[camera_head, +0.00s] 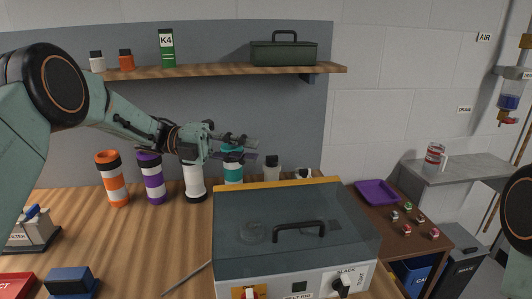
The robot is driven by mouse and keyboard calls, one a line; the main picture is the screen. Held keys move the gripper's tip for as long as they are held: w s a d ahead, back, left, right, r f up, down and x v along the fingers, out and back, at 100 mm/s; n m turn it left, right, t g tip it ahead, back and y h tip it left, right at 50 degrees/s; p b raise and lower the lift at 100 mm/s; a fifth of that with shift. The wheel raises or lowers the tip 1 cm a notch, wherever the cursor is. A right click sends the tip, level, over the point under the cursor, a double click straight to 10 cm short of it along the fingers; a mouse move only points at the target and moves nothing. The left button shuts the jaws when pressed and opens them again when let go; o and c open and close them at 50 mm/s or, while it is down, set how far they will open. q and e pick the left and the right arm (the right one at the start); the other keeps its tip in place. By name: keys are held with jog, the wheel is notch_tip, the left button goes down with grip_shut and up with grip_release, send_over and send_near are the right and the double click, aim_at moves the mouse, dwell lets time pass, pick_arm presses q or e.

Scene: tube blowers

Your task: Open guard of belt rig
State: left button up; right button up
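The belt rig (318,289) is a pale box at the front of the bench, with its name label on the front panel. Its guard (245,205), a dark see-through cover with a black handle (300,229), lies down over the top. A yellow strip runs along the rig's back edge. My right gripper is out of view.
Orange, purple, white and teal banded bottles (117,185) stand along the back of the bench. A shelf (200,71) hangs above my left gripper. A grey rod (187,279) lies left of the rig. A purple tray (377,192) and small parts lie to the right.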

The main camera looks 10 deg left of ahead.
pick_arm(q)
jog(key=shift+a, duration=0.4)
jog(key=shift+a, duration=0.15)
